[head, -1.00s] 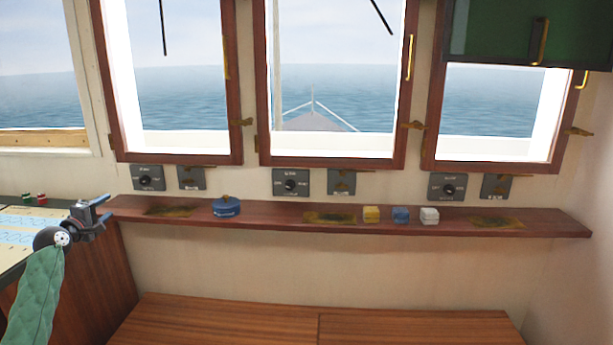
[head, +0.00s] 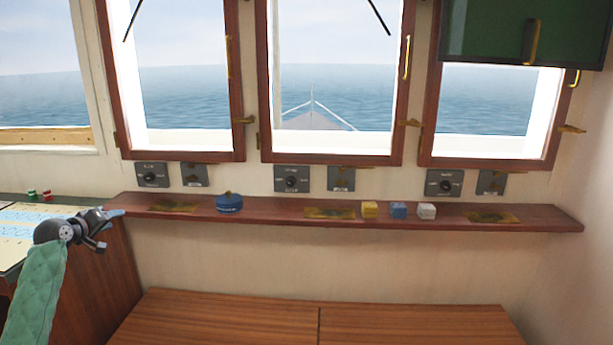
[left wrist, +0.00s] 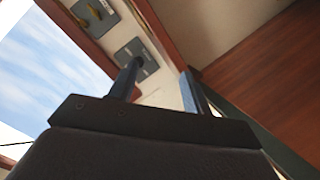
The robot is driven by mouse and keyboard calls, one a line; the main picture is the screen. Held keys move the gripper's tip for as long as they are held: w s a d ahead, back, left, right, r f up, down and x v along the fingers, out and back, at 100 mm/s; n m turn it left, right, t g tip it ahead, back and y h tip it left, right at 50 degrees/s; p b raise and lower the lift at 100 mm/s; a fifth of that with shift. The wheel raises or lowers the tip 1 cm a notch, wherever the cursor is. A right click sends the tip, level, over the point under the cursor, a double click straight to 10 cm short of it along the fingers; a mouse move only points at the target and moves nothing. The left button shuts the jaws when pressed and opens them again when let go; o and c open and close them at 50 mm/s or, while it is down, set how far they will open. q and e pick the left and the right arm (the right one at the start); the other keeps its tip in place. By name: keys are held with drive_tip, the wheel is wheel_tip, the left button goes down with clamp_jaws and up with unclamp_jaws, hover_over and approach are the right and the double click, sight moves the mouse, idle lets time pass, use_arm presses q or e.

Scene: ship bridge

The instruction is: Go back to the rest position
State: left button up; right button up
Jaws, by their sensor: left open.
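My left gripper (head: 112,228) is at the left of the head view, beside the left end of the wooden shelf and in front of the chart table's edge. Its two fingers are apart with nothing between them. In the left wrist view the open fingers (left wrist: 160,88) point toward the wall with its dark switch plates (left wrist: 135,58). The arm with its green sleeve comes in from the lower left. My right gripper is in neither view.
The wooden shelf (head: 290,214) under the windows holds a round blue tin (head: 229,203), a yellow block (head: 370,209), a blue block (head: 398,210) and a white block (head: 426,211). A chart table (head: 20,238) stands at left. A wooden bench top (head: 230,322) lies below.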

use_arm(q)
drive_tip(key=s+d+f+m+g+y+p, duration=0.1)
drive_tip(key=s+d+f+m+g, duration=0.35)
drive_tip(key=s+d, duration=0.7)
drive_tip(key=s+d+f+m+g+y+p, duration=0.15)
drive_tip(key=s+d+f+m, duration=0.5)
drive_tip(key=d, duration=0.75)
drive_tip(key=s+d+f+g+p, duration=0.2)
drive_tip(key=s+d+f, duration=0.4)
drive_tip(key=s, duration=0.7)
drive_tip(key=s+d+f+n+g+h+p, duration=0.1)
drive_tip(key=s+d+f, duration=0.5)
drive_tip(key=s, duration=0.8)
drive_tip(key=s+d+f+g+h+p, duration=0.1)
drive_tip(key=s+d+f+g+p, duration=0.2)
drive_tip(key=s, duration=1.1)
drive_tip(key=d+f, duration=0.3)
drive_tip(key=d, duration=0.1)
drive_tip(key=shift+d+f, duration=0.25)
drive_tip(key=shift+f, duration=0.05)
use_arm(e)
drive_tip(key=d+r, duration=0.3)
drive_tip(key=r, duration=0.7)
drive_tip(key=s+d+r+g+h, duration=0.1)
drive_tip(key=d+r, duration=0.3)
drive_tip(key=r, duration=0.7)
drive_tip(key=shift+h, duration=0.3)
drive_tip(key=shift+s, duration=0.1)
